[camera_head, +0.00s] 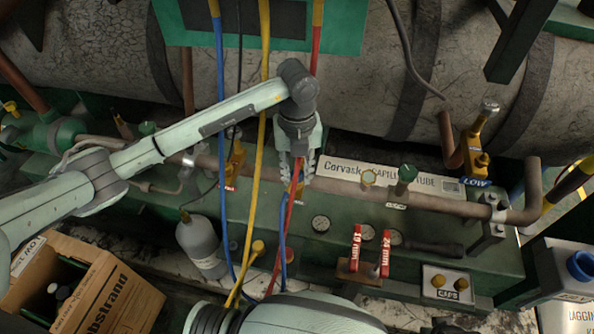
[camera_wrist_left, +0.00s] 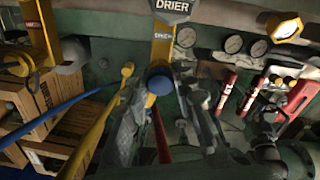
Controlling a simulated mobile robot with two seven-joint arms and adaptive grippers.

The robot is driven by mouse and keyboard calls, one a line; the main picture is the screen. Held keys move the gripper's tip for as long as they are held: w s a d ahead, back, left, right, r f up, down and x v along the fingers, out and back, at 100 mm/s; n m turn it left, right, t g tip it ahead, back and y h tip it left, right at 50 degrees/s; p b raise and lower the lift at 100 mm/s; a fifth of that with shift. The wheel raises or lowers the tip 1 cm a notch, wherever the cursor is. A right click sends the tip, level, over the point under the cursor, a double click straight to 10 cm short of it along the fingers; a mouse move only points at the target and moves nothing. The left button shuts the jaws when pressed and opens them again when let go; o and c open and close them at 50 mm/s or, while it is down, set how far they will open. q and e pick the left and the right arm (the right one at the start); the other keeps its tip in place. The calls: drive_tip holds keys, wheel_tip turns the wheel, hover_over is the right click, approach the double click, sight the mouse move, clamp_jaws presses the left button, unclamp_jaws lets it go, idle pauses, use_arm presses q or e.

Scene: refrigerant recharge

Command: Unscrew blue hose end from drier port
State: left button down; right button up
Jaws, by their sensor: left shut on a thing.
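In the left wrist view, the fingers (camera_wrist_left: 160,98) close around the blue hose end (camera_wrist_left: 159,79). That end sits in front of the yellow drier port body (camera_wrist_left: 162,45), below a DRIER sign (camera_wrist_left: 172,8). I cannot tell whether the threads are still engaged. In the head view, the blue hose (camera_head: 283,235) runs below the gripper, partly behind the red hose (camera_head: 289,212). The gripper hides the hose end there. My right gripper is out of view.
A yellow hose (camera_head: 258,165) hangs left of the gripper, and the red hose crosses below it. Gauges (camera_head: 320,223), red-handled wrenches (camera_head: 356,248) and a caps tray (camera_head: 447,283) lie to the right. A grey cylinder (camera_head: 200,245) and a cardboard box (camera_head: 125,297) stand at left.

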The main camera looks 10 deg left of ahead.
sight(297, 172)
use_arm(q)
drive_tip(key=n, duration=0.3)
drive_tip(key=shift+n, duration=3)
drive_tip(key=shift+r, duration=0.2)
drive_tip(key=shift+r, duration=2.35)
